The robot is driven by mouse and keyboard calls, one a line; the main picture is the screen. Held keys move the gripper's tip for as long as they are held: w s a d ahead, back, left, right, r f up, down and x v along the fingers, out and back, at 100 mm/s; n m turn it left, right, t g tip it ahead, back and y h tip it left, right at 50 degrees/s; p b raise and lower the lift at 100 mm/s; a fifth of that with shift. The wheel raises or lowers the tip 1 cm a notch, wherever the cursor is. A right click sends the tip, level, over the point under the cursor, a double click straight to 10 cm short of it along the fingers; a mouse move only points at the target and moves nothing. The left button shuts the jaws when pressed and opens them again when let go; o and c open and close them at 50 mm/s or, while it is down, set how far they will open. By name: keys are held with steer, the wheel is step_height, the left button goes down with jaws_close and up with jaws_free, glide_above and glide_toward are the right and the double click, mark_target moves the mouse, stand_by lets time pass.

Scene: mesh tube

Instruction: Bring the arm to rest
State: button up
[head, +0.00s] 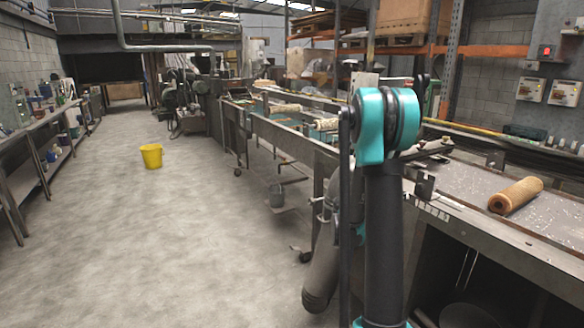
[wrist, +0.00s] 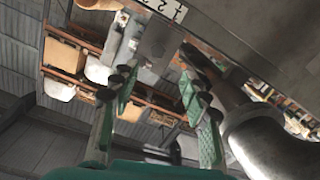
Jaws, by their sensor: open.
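My arm (head: 385,215) stands upright in the right half of the head view, with a dark link below a teal joint. I cannot make out my gripper in the head view. In the wrist view, my gripper (wrist: 162,85) shows two green-padded fingers spread well apart. Nothing is held between them. The wrist picture looks tilted or upside down, with shelving and roof behind the fingers. A grey metal surface (wrist: 235,30) fills the top right of that view, and a thick curved grey pipe (wrist: 265,140) lies close to the right finger.
A long metal workbench (head: 480,228) with a brown roll (head: 516,195) runs along the right, close to my arm. A yellow bucket (head: 151,156) stands on the floor, left of centre. Shelves with pots (head: 45,125) line the left wall.

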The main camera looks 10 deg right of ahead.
steer(key=s+a+f+n+g+y, duration=0.1)
steer(key=s+a+f+n+y, duration=0.2)
steer(key=s+a, duration=0.6)
steer(key=s+a+f+n+y, duration=0.4)
steer(key=s+a+f+y, duration=0.2)
steer(key=s+a, duration=0.4)
steer(key=s+a+f+n+g+y, duration=0.1)
steer(key=s+a+f+n+y, duration=0.2)
steer(key=s+a, duration=0.7)
step_height(320, 180, down, 2)
steer(key=y, duration=0.4)
steer(key=shift+f+g, duration=0.25)
steer(key=shift+g, duration=0.05)
